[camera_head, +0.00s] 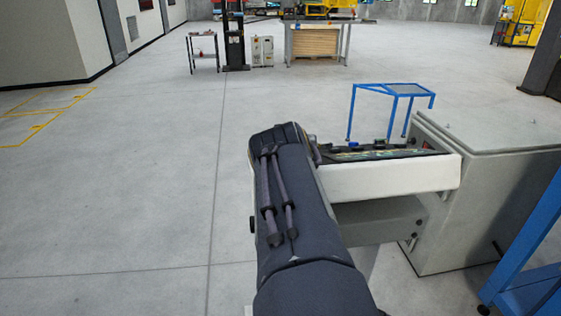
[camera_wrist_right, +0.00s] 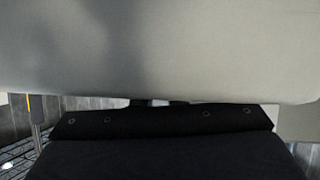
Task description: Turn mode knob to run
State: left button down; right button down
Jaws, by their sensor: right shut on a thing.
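The control console (camera_head: 390,178) has a pale front edge and a dark sloped panel (camera_head: 385,154) with small blue, green and black parts on it. I cannot pick out the mode knob in either view. My right arm (camera_head: 295,210) reaches forward over the console's left end in the head view and hides that part. In the right wrist view, my right gripper (camera_wrist_right: 163,102) shows as a black body with two dark finger bases close together. A pale surface covers its tips. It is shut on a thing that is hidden. My left gripper is not in view.
A grey cabinet (camera_head: 490,195) stands right of the console. A blue frame (camera_head: 525,240) is at the right edge, and a blue stand (camera_head: 395,91) is behind the console. The floor (camera_head: 120,190) on the left is clear. Workbenches and yellow machines are far back.

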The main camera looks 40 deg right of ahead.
jog(key=m+g+h+b, duration=0.2)
jog(key=shift+w+a+f+h+b, duration=0.1)
jog(key=shift+f+h+b, duration=0.1)
jog(key=shift+h+b, duration=0.15)
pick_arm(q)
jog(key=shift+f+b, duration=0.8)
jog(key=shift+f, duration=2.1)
pick_arm(e)
jog(key=shift+r+m+g+h, duration=0.15)
jog(key=shift+m+g+h, duration=1.15)
jog(key=shift+g, duration=0.8)
jog(key=shift+r, duration=0.1)
jog(key=c, duration=1.4)
grip_release()
jog(key=shift+c, duration=0.2)
jog(key=v, duration=0.8)
jog(key=shift+w, duration=0.15)
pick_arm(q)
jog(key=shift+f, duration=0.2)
